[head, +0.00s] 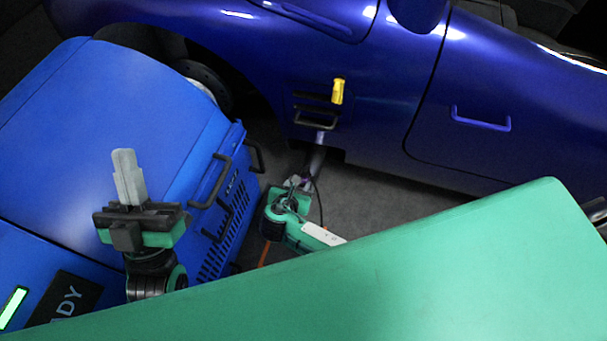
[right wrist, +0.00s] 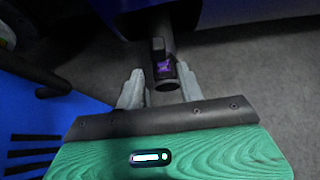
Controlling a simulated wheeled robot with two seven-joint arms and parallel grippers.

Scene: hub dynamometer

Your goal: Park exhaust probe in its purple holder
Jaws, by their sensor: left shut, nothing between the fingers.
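My left gripper (head: 128,175) is shut and empty, in front of the blue machine at the left. My right gripper (head: 297,183) is low beside the car's sill, partly hidden by its own wrist. In the right wrist view its two grey fingers (right wrist: 160,88) are apart. A dark tube (right wrist: 165,84) with a hollow round end lies between or just beyond them; I cannot tell whether they touch it. It may be the exhaust probe. A small purple part (right wrist: 162,66) sits on the tube. In the head view, a purple patch (head: 320,137) shows under the car's side. I cannot clearly identify the purple holder.
A dark blue car (head: 380,100) fills the back, with a yellow grip (head: 338,91) and a black handle (head: 316,121) on its side. A blue cabinet (head: 110,110) with black handles stands at the left. Grey floor (head: 390,195) is open right of my right gripper.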

